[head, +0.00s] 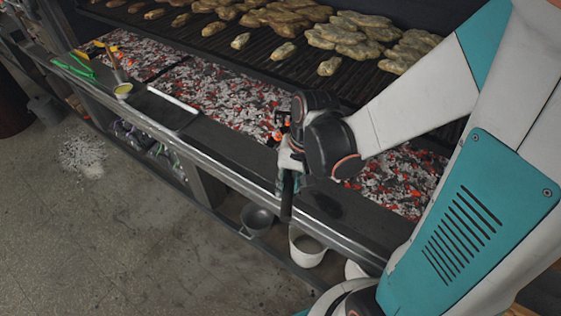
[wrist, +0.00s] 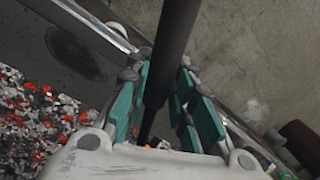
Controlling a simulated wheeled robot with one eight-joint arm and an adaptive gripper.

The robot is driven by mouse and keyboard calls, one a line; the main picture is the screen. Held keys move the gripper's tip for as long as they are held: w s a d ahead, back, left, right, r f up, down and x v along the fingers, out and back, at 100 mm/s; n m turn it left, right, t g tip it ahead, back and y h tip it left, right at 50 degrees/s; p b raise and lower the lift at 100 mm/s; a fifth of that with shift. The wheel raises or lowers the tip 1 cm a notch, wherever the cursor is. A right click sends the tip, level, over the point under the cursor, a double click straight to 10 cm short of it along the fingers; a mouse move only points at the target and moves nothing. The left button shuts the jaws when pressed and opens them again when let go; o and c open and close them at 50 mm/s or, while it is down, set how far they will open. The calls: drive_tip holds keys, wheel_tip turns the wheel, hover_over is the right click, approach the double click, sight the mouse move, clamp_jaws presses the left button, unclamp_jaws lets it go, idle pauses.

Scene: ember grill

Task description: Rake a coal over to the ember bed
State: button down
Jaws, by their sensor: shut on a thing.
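My gripper (head: 289,173) is at the front ledge of the grill, shut on a dark rod, which looks like the rake's handle (head: 288,197). In the wrist view the handle (wrist: 173,45) runs between the teal finger pads of my gripper (wrist: 156,95). The rake's head is hidden behind my wrist and gripper body. The ember bed (head: 222,96) is a long strip of grey ash and glowing red coals behind the ledge; it also shows at left in the wrist view (wrist: 38,115). I cannot pick out a single separate coal.
Pieces of food (head: 283,51) lie on the grate above the embers. A dark bowl (head: 257,218) and white bucket (head: 305,249) sit below.

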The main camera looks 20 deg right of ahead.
sight(291, 197)
drive_tip(key=w+d, duration=0.2)
drive_tip(key=w, duration=0.9)
drive_tip(key=shift+f+b, duration=1.95)
drive_tip(key=shift+f, duration=0.85)
drive_tip(key=s+a, duration=0.1)
drive_tip(key=s, duration=0.4)
drive_tip(key=s+a+r+p, duration=0.1)
drive_tip(key=s, duration=0.4)
drive_tip(key=s+a+r, duration=0.1)
drive_tip(key=s, duration=0.4)
drive_tip(key=shift+w+d+r+p, duration=0.1)
drive_tip(key=shift+w+r+p, duration=0.15)
drive_tip(key=shift+r+p, duration=0.45)
drive_tip(key=shift+w+d+r+p, duration=0.1)
drive_tip(key=shift+w+r+p, duration=0.15)
drive_tip(key=shift+r+p, duration=0.4)
